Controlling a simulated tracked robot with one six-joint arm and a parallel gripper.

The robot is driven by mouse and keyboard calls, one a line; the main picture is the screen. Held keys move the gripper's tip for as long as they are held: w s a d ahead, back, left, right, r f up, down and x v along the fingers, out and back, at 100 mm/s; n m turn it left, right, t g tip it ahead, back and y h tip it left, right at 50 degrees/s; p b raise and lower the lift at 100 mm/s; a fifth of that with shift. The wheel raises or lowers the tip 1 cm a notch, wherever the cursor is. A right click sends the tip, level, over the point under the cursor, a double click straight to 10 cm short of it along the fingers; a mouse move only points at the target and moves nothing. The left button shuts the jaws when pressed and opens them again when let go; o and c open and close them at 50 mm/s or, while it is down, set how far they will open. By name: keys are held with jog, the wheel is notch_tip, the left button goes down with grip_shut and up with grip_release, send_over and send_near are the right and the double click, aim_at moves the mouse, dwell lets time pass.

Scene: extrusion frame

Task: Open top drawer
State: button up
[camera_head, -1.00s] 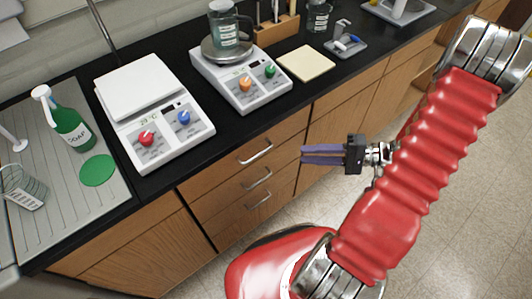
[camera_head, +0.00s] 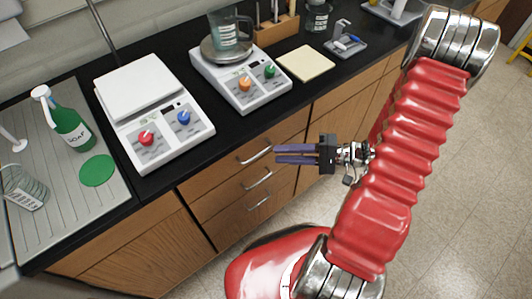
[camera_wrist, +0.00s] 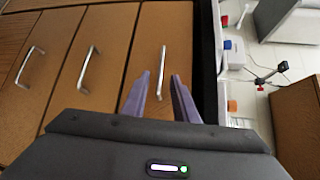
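The top drawer (camera_head: 213,187) is a wooden front just under the black countertop, and it is closed. Its metal bar handle (camera_head: 255,156) shows left of my gripper in the head view. My gripper (camera_head: 278,154) points left, its purple fingertips close to the handle's right end. In the wrist view the fingers of my gripper (camera_wrist: 161,76) are apart, and the top drawer handle (camera_wrist: 162,62) shows between the tips, ahead of them. I cannot tell whether the tips reach around it. Nothing is held.
A middle drawer handle (camera_head: 257,178) and a bottom drawer handle (camera_head: 259,200) sit below, both drawers closed. Two white hotplates (camera_head: 155,115) (camera_head: 240,80) stand on the black countertop (camera_head: 180,60) above. The floor (camera_head: 450,190) at right is clear.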

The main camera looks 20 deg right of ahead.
jog(key=r+x, duration=0.1)
jog(key=x, duration=0.5)
jog(key=shift+f, duration=0.5)
jog(key=shift+a, duration=0.1)
grip_shut()
jog(key=shift+f, duration=0.1)
dwell(0.9)
